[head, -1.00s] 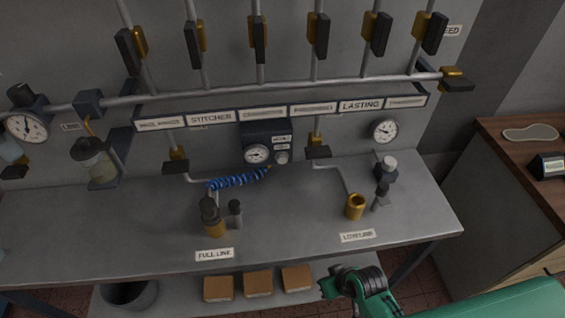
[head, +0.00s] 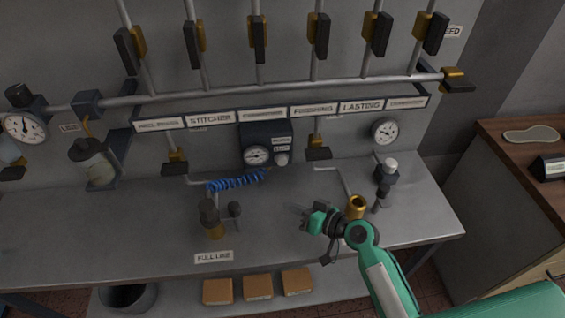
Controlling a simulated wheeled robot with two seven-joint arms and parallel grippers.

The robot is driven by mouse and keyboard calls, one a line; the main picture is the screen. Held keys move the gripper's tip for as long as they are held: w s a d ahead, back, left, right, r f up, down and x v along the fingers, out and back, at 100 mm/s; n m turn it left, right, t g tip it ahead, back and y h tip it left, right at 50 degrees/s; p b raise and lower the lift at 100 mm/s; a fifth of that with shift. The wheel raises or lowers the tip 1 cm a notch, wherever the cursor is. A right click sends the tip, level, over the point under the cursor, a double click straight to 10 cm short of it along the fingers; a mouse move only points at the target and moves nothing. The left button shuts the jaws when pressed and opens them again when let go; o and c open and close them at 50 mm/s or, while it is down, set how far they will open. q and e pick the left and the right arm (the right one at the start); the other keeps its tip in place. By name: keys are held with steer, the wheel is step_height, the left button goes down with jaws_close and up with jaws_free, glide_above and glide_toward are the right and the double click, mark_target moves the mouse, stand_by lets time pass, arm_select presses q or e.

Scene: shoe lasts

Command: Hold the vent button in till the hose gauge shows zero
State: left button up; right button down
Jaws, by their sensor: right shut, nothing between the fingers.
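A dark gauge box (head: 262,131) is fixed to the back wall at the middle. It carries a round white gauge (head: 257,155), with a small pale round knob or button (head: 282,158) to its right under two small labels. The gauge needle is too small to read. A coiled blue hose (head: 236,181) runs from below the box to a brass and black coupling (head: 213,222) behind the FULL LINE label. My right gripper (head: 307,219) is shut and empty over the bench, left of a brass socket (head: 355,206), below and apart from the gauge box. My left gripper is out of view.
The grey bench (head: 120,240) is clear between the coupling and my right gripper. Another wall gauge (head: 385,131) and a white-capped fitting (head: 388,168) are at the right. Valves hang along the pipe above.

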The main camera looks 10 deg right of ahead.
mark_target(282, 161)
steer(key=shift+w+d+r+m+t, duration=0.2)
steer(key=shift+w+r+t, duration=0.1)
steer(key=shift+w, duration=0.25)
steer(key=shift+w+d+r+m+t, duration=0.1)
steer(key=shift+w+r+m+t, duration=0.15)
steer(key=shift+w, duration=0.3)
steer(key=w+b, duration=0.1)
steer(key=w, duration=0.7)
steer(key=shift+w, duration=0.4)
steer(key=shift+d, duration=0.1)
steer(key=shift+b, duration=0.3)
stand_by(0.8)
steer(key=shift+w+b, duration=0.3)
steer(key=shift+w, duration=0.1)
